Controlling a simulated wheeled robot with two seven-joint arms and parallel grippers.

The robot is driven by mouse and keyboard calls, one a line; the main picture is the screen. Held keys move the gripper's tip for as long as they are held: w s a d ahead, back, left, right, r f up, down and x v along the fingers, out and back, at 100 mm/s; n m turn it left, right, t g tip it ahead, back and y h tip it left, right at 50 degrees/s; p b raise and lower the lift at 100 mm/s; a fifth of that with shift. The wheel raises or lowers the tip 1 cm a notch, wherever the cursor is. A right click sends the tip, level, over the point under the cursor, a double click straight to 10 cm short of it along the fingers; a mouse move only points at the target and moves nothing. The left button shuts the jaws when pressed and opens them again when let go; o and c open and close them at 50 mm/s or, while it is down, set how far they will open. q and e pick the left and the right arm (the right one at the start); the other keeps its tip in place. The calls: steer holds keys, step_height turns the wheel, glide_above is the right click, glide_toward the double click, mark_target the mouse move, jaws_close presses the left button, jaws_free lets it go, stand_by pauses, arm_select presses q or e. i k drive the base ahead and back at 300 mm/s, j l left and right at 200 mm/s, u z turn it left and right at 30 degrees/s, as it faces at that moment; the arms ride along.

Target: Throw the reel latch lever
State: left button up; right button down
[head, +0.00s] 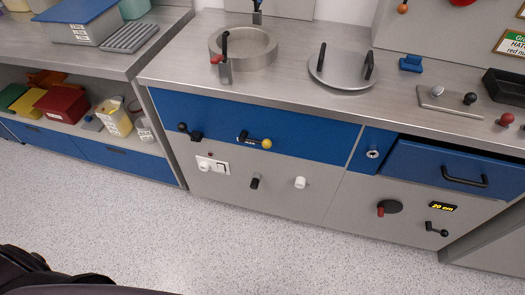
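Several levers and knobs sit on the burner bench's front, and I cannot tell which is the reel latch lever. At the lower right, a black disc with a red-tipped handle (389,207) is beside a small display reading "20 cm" (442,207). Below that display is a black-knobbed lever (437,229). Neither of my grippers shows in the head view.
A blue drawer (450,165) with a black handle is slightly open at the right. A round metal ring (243,49) and a lid with two black handles (342,68) are on the worktop. The speckled floor (250,245) in front is clear.

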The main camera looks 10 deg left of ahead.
mark_target(444, 233)
steer(key=z, duration=1.45)
